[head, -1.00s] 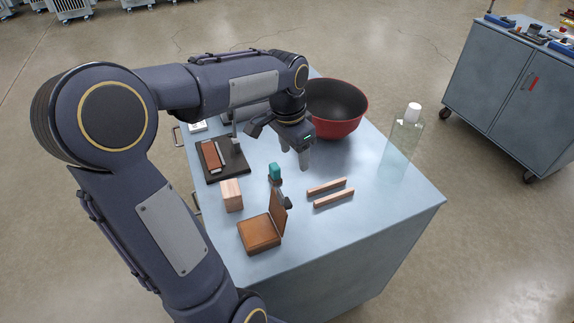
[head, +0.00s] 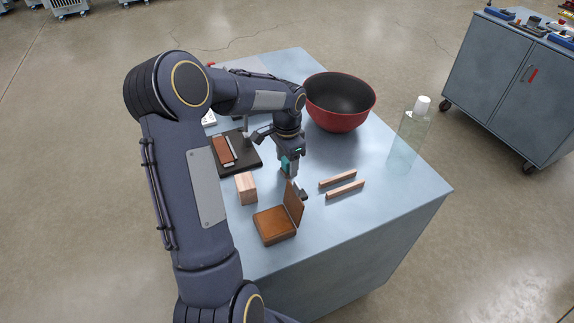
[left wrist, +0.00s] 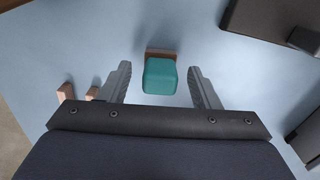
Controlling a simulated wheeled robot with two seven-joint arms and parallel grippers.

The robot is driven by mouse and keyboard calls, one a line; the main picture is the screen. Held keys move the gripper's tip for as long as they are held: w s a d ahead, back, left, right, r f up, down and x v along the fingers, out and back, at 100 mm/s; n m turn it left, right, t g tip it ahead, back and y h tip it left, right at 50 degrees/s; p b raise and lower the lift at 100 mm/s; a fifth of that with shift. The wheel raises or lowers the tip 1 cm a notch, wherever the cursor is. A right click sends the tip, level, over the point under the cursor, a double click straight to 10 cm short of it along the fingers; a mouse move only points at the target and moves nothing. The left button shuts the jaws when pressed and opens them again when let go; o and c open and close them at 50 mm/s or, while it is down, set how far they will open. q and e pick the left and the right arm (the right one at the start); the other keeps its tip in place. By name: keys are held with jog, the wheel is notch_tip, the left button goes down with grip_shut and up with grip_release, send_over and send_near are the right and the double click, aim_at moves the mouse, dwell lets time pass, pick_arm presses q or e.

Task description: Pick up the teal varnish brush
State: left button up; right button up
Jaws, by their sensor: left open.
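The teal varnish brush (head: 285,164) stands on the table behind the open brown box, partly hidden by my gripper in the head view. In the left wrist view its rounded teal part (left wrist: 160,78) shows from above, with a brown edge behind it. My left gripper (head: 291,171) is open and low over the brush. In the left wrist view its two fingers (left wrist: 159,70) are on either side of the teal part, with a gap on each side. My right gripper is not in view.
The open brown box (head: 274,226) with raised lid is close in front. A wooden block (head: 246,188) stands to the left, two wooden strips (head: 345,190) lie to the right. A red bowl (head: 338,122), a clear bottle (head: 407,145) and a dark board (head: 246,152) stand around.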

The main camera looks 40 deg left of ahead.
pick_arm(q)
jog(key=shift+c, duration=0.5)
jog(key=c, duration=1)
jog(key=shift+o, duration=0.2)
jog(key=shift+r, duration=0.35)
notch_tip(320, 180, up, 2)
jog(key=w+d+r+b, duration=0.2)
jog(key=d+r, duration=0.8)
jog(key=d, duration=0.3)
jog(key=shift+w+d, duration=0.4)
jog(key=shift+r, duration=0.1)
